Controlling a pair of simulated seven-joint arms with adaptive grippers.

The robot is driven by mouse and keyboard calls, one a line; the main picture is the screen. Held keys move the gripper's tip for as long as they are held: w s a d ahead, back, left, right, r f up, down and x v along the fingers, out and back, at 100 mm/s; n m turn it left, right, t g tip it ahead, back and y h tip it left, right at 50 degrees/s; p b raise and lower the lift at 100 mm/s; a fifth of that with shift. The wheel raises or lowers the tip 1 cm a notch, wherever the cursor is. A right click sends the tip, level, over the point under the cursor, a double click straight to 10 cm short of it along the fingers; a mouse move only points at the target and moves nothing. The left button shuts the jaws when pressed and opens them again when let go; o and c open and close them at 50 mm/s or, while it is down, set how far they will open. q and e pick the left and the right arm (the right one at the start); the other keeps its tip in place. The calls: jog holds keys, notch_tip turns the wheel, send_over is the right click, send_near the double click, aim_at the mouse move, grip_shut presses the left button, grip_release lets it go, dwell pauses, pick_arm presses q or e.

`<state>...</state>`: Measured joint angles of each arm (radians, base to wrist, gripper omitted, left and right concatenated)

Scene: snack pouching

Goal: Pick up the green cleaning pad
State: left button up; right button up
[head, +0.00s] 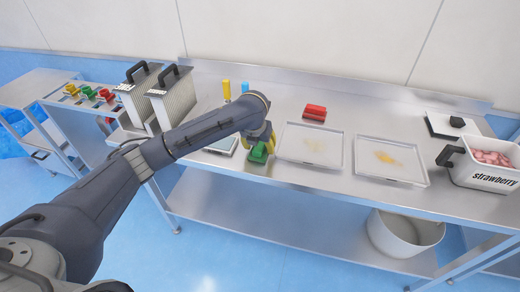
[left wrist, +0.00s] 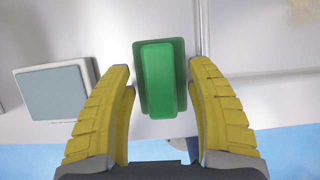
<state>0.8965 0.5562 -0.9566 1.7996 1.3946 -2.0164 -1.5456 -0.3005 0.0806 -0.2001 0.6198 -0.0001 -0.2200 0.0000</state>
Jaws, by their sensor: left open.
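The green cleaning pad (head: 259,153) lies on the steel table near its front edge, left of the clear trays. In the left wrist view the green pad (left wrist: 160,78) sits centred ahead of and between the fingers, with its raised handle facing the camera. My left gripper (left wrist: 162,95) is open, with yellow ribbed fingers on either side of the pad and a visible gap on each side. In the head view my left gripper (head: 260,140) is right at the pad and partly hides it. My right gripper is not in view.
Two clear trays with yellowish residue (head: 311,158) (head: 400,176) lie to the right. A red pad (head: 315,112) is behind them. A white strawberry container (head: 490,178) stands far right. A scale-like square plate (left wrist: 55,91) lies left of the pad. Tall lidded containers (head: 172,98) stand left.

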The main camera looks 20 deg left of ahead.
aim_at(260, 144)
pick_arm(q)
grip_shut()
dwell(0.4)
jog(key=shift+r, duration=0.1)
notch_tip(260, 144, up, 20)
dwell(0.8)
